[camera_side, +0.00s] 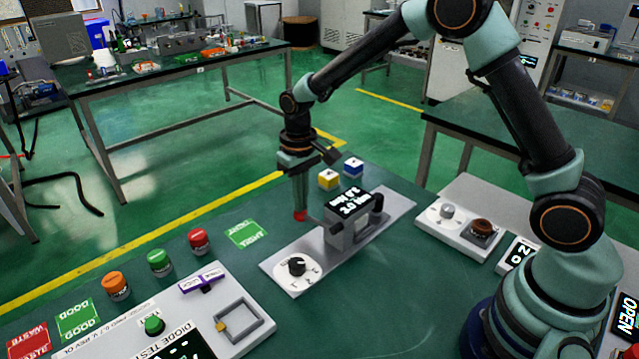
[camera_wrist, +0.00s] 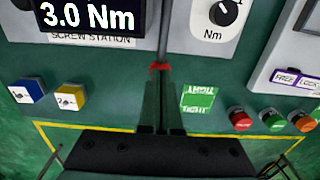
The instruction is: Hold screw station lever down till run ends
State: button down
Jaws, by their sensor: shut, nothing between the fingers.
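The screw station (camera_side: 347,228) is a grey block with a lit display on a light grey plate; its display (camera_wrist: 92,16) reads 3.0 Nm in the wrist view. A red piece (camera_side: 300,215), seemingly the lever's end, sits right at my fingertips, with a thin dark rod running from it toward the station. The red piece also shows in the wrist view (camera_wrist: 160,67). My gripper (camera_side: 300,207) points straight down, shut and empty, its tips (camera_wrist: 161,74) on or just over the red piece. I cannot tell contact for certain, and most of the lever is hidden.
A Nm dial (camera_side: 296,266) is on the plate's near end. Yellow (camera_side: 328,180) and blue (camera_side: 353,167) blocks stand behind. A green card (camera_side: 247,233) lies left, beyond it red (camera_side: 199,241), green (camera_side: 159,262) and orange (camera_side: 115,286) buttons. A diode tester (camera_side: 239,322) is at front.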

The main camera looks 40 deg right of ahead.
notch_tip(320, 180, up, 10)
dwell(1.4)
jog(key=s+d+r+t, duration=0.2)
jog(key=s+d+r, duration=0.1)
jog(key=s, duration=0.5)
jog(key=s+d+r+t, duration=0.2)
jog(key=s+r+t, duration=0.1)
jog(key=s, duration=0.6)
jog(key=shift+s+d+r+t, duration=0.15)
jog(key=shift+d+r+t, duration=0.2)
jog(key=shift+r, duration=0.55)
